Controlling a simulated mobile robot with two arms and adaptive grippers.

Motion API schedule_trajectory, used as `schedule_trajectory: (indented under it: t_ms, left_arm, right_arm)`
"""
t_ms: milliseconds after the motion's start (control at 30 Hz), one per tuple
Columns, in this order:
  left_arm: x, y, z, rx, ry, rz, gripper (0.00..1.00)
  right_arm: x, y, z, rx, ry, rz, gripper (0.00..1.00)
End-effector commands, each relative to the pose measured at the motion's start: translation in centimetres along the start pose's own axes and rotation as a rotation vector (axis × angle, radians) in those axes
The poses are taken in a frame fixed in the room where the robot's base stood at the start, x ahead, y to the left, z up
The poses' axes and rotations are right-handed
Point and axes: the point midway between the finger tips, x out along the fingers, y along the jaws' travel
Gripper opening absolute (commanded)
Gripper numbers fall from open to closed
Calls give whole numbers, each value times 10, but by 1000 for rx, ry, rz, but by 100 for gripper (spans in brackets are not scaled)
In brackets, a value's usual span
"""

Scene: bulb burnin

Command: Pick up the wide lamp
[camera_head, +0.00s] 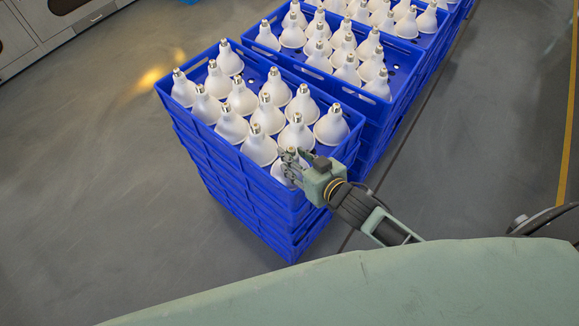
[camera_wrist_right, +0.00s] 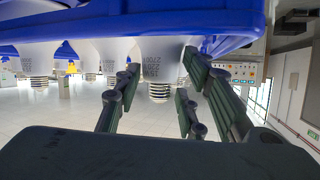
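Several wide white lamps with metal screw caps, such as this one (camera_head: 258,147), stand caps up in the top blue crate (camera_head: 230,143) of the near stack. My right gripper (camera_head: 287,158) is over the crate's near corner, at a lamp (camera_head: 279,173) that it partly hides. In the right wrist view, which looks upside down, the open fingers (camera_wrist_right: 158,95) have this lamp's printed neck and cap (camera_wrist_right: 160,91) between them. A gap shows beside the cap; I cannot tell whether a fingertip touches the neck. My left gripper is not in view.
More blue crates (camera_head: 330,77) full of white lamps stand directly behind the near stack. Neighbouring lamps (camera_head: 296,136) crowd close to my right gripper. The grey floor (camera_head: 100,180) left of the stack is clear. A cabinet (camera_head: 30,30) stands at the upper left.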

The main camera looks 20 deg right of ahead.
Motion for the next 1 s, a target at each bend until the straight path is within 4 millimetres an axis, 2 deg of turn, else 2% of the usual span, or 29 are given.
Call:
schedule_trajectory:
  t_ms: [67,367,800,867,1000]
  left_arm:
    - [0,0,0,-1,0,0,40]
    - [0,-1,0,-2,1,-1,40]
    - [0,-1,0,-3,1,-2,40]
    - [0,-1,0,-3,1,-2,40]
    - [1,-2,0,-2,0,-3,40]
  right_arm:
    - [0,1,1,-1,-2,2,26]
    - [0,1,2,-3,-4,3,0]
    - [0,3,2,-7,-6,6,0]
    - [-2,3,-2,-7,-5,6,0]
    - [-9,0,-22,-8,-1,4,0]
